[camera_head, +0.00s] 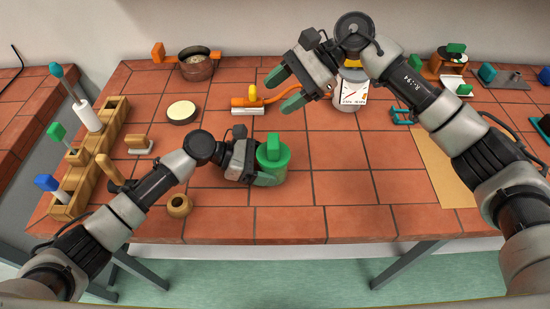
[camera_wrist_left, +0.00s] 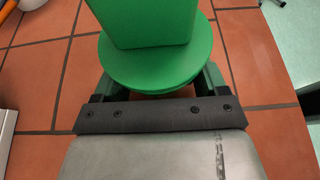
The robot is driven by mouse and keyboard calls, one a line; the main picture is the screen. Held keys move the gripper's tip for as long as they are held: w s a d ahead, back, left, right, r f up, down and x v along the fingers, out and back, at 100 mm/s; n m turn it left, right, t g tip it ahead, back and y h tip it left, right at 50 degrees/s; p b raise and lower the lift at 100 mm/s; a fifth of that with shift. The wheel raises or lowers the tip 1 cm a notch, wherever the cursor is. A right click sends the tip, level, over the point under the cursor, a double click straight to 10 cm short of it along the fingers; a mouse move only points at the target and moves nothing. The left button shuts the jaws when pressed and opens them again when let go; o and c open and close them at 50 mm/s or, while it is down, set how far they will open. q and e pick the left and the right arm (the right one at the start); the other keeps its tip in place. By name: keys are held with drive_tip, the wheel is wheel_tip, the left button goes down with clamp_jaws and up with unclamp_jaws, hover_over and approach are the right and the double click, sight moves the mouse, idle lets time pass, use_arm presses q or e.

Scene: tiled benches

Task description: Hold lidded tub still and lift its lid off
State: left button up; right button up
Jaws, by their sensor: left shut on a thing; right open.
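The lidded tub (camera_head: 272,172) stands upright on the tiled bench near its front middle. Its round green lid (camera_head: 265,155) has a blocky green handle (camera_head: 273,146) on top and appears seated on the tub. My left gripper (camera_head: 266,178) is shut on the tub from the left, below the lid. In the left wrist view the lid (camera_wrist_left: 155,70) and its handle hide most of the tub, and the green fingers lie either side beneath it. My right gripper (camera_head: 282,88) is open and empty, above the bench, behind and slightly right of the tub.
An orange tool (camera_head: 250,102) lies behind the tub. Bare tiles lie right of the tub.

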sight(273, 144)
drive_tip(key=s+a+n+h, duration=0.1)
drive_tip(key=n+h, duration=0.1)
drive_tip(key=s+a+n+h, duration=0.1)
drive_tip(key=n+h, duration=0.1)
drive_tip(key=s+a+n+h, duration=0.1)
drive_tip(key=n, duration=0.1)
drive_tip(key=shift+s+r+t+h, duration=0.1)
drive_tip(key=shift+s+t+h, duration=0.2)
drive_tip(key=shift+t+h, duration=0.1)
drive_tip(key=shift+s+n+t+h, duration=0.35)
drive_tip(key=shift+n+t+h, duration=0.15)
drive_tip(key=shift+n+h, duration=0.6)
drive_tip(key=n+h, duration=0.1)
drive_tip(key=d+n+t+h, duration=0.1)
drive_tip(key=shift+s+h, duration=0.15)
drive_tip(key=shift+h, duration=0.15)
wheel_tip(273, 144, down, 12)
clamp_jaws()
drive_tip(key=shift+r, duration=0.15)
